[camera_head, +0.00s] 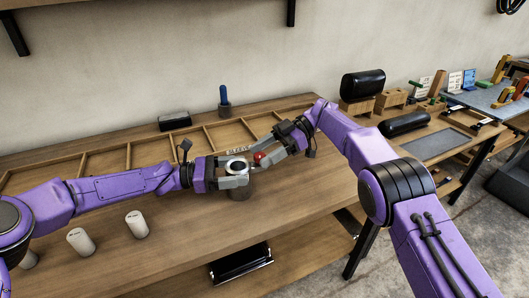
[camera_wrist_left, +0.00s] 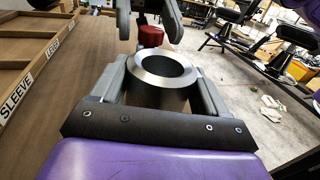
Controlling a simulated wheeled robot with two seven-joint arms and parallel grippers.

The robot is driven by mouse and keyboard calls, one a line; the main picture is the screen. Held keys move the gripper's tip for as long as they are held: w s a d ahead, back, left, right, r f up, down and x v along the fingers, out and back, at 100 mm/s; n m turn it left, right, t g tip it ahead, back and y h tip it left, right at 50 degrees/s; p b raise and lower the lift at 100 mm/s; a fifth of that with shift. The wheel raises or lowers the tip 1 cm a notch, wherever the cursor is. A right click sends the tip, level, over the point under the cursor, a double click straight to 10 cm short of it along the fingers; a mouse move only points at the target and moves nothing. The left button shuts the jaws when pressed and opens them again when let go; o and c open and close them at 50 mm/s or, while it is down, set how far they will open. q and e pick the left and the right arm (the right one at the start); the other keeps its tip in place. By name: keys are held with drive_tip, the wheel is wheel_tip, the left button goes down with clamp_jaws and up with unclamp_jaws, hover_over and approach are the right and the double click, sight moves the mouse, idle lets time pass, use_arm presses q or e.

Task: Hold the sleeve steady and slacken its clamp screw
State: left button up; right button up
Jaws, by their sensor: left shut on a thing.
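The grey metal sleeve (camera_head: 237,166) is a thick ring with an open bore, upright above the wooden bench. My left gripper (camera_head: 236,173) is shut on it, one finger on each side. The left wrist view shows the sleeve (camera_wrist_left: 162,80) between both fingers. The red clamp-screw knob (camera_head: 259,157) is at the sleeve's far side from my left wrist; it also shows in the left wrist view (camera_wrist_left: 150,37). My right gripper (camera_head: 267,152) is open, its fingers on either side of the knob with visible gaps. The screw's shank is hidden.
A divided wooden tray (camera_head: 160,147) with labels, one reading SLEEVE, lies along the bench back. Two white cylinders (camera_head: 80,241) (camera_head: 137,224) stand at front left. A blue-handled tool in a holder (camera_head: 224,103) and a dark box (camera_head: 174,121) stand behind the tray.

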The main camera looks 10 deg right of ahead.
wheel_tip(320, 180, up, 10)
idle(0.7)
drive_tip(key=shift+s, duration=0.1)
